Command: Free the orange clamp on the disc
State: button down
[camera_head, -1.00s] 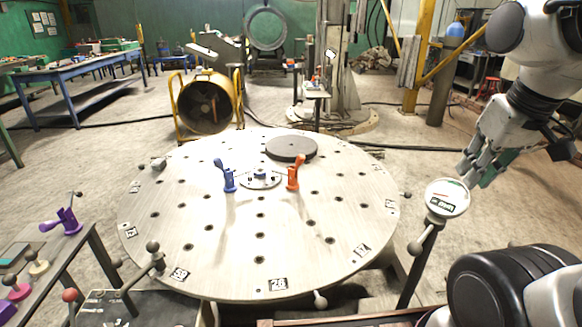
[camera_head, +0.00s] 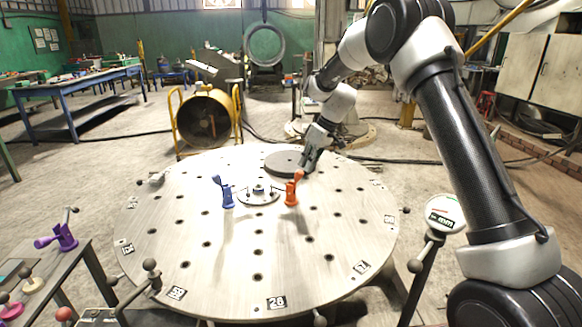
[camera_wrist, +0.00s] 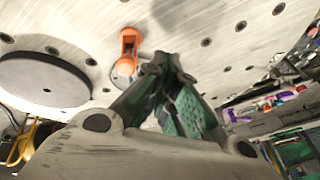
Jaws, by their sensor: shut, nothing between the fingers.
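The orange clamp (camera_head: 292,189) stands upright on the large round disc (camera_head: 215,260), just right of the small centre hub (camera_head: 259,192). In the wrist view the orange clamp (camera_wrist: 127,50) shows beyond my fingertips, a little to their left. My gripper (camera_head: 306,170) is shut and empty, pointing down at the clamp from behind and to the right. In the wrist view its two green-padded fingers (camera_wrist: 160,62) meet at the tips. The tips look close to the clamp, but I cannot tell whether they touch it.
A blue clamp (camera_head: 226,192) stands left of the hub. A dark flat plate (camera_head: 283,160) lies at the disc's back, near my gripper. A round gauge on a post (camera_head: 444,213) stands at the right edge. A purple clamp (camera_head: 60,237) lies on the left bench.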

jog(key=w+a+r+n+t+y, duration=0.1)
jog(key=w+a+r+n+t, duration=0.15)
jog(key=w+r, duration=0.3)
jog(key=n, duration=0.3)
send_over(293, 185)
jog(key=a, duration=0.2)
jog(key=shift+g, duration=0.35)
jog(key=f, duration=0.6)
jog(key=w+f, duration=0.1)
jog(key=f, duration=0.2)
jog(key=shift+d+f, duration=0.15)
jog(key=shift+f, duration=0.05)
jog(key=shift+s+d+f, duration=0.25)
jog(key=shift+d, duration=0.2)
jog(key=shift+d, duration=0.15)
jog(key=shift+s+d+y, duration=0.1)
jog(key=shift+y, duration=0.2)
jog(key=shift+d, duration=0.1)
